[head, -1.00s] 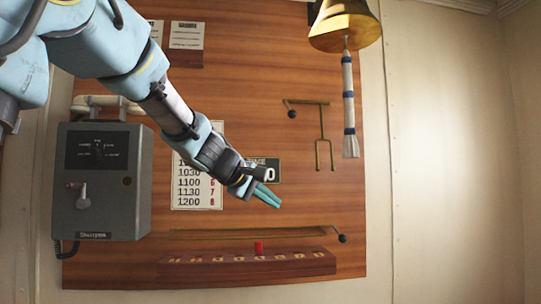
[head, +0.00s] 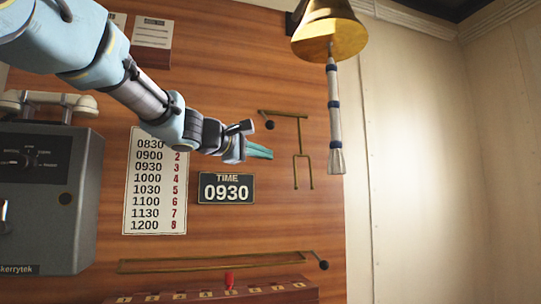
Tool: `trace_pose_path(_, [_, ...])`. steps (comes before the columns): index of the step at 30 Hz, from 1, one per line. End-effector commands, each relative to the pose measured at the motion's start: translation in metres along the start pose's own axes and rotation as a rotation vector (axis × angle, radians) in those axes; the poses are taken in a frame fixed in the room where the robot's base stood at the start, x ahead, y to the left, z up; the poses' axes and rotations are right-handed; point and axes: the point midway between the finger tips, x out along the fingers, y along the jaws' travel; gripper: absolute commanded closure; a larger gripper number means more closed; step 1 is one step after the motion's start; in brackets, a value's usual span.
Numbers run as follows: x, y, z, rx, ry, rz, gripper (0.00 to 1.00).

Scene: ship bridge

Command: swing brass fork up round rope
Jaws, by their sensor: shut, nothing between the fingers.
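The brass fork (head: 298,155) is on the wooden panel, its two prongs pointing down. It hangs from a brass arm with a black knob at its left end. The rope (head: 334,115), white with dark blue bands and a tassel, hangs straight down under the bell, to the right of the fork. In the picture the fork and the rope are apart. My gripper (head: 267,153), with teal fingers, is shut and empty to the left of the fork, below the black knob. It touches neither the fork nor the rope in the picture.
The brass bell (head: 330,32) is above the rope. A TIME sign (head: 226,188) reading 0930 and a time chart (head: 155,182) are below my arm. A grey telephone box (head: 45,190) is at left. A brass rail (head: 215,262) and a wooden rack run below. The wall at right is bare.

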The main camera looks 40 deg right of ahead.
Motion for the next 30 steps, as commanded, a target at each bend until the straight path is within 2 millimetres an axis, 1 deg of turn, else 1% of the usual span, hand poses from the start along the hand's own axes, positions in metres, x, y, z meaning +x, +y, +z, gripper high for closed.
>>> trace_pose_path(3, [0.021,0.002,0.001,-0.001,-0.002,-0.003,1.0])
trace_pose_path(9, [0.057,0.002,0.001,-0.001,-0.002,-0.003,1.0])
trace_pose_path(12, [0.071,0.002,0.0,-0.001,0.0,-0.002,1.0])
trace_pose_path(15, [0.08,0.001,0.001,0.0,-0.001,-0.002,1.0])
trace_pose_path(20, [0.086,0.001,0.0,0.001,0.0,0.0,1.0])
trace_pose_path(30, [0.085,0.001,0.0,-0.001,0.001,-0.002,1.0])
